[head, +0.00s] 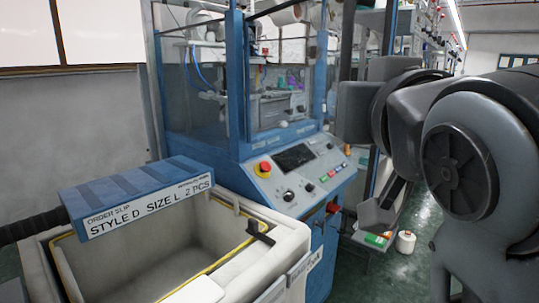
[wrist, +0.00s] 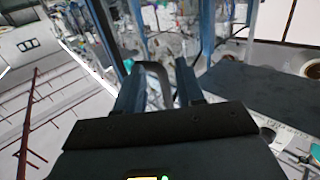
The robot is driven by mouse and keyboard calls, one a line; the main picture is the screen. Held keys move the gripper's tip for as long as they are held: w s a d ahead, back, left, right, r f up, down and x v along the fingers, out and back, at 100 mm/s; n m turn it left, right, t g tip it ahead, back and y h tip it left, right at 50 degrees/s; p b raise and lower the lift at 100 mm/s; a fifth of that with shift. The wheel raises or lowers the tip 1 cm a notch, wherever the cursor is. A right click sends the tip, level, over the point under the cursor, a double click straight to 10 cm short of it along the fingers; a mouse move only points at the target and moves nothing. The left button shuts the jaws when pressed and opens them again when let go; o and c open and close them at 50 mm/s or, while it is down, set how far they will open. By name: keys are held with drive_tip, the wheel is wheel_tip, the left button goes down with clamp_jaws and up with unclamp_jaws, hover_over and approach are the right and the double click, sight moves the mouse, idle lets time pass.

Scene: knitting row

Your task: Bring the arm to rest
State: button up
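My arm fills the right side of the head view, with its grey and black links folded close to the camera. My gripper (head: 380,212) hangs below them, in front of the knitting machine's right side and clear of the control panel. In the wrist view its dark body spans the bottom, and two fingers (wrist: 158,82) stand apart with nothing seen held between them. The inner finger faces are hard to make out.
A blue-framed knitting machine (head: 243,140) with a sloped control panel (head: 322,168) stands ahead. A pale bin (head: 284,240) with a blue order-slip box (head: 130,190) is at lower left. A white yarn cone (head: 405,242) stands near the green floor. The aisle at right looks open.

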drive_tip(key=s+d+f, duration=0.1)
drive_tip(key=s+f, duration=0.3)
drive_tip(key=f, duration=0.5)
drive_tip(key=s+d+f+g+y, duration=0.1)
drive_tip(key=s+f, duration=0.2)
drive_tip(key=f, duration=0.6)
drive_tip(key=s+d+f, duration=0.2)
drive_tip(key=s+f, duration=0.2)
drive_tip(key=f, duration=0.5)
drive_tip(key=s+d+f, duration=0.2)
drive_tip(key=s, duration=0.7)
drive_tip(key=s+d+f+g+h, duration=0.1)
drive_tip(key=s+d+f, duration=0.1)
drive_tip(key=s, duration=0.7)
drive_tip(key=s+d+f, duration=0.3)
drive_tip(key=s, duration=0.6)
drive_tip(key=shift+s+f+g+h, duration=0.25)
drive_tip(key=shift+f+g+h, duration=0.05)
drive_tip(key=shift+f, duration=0.05)
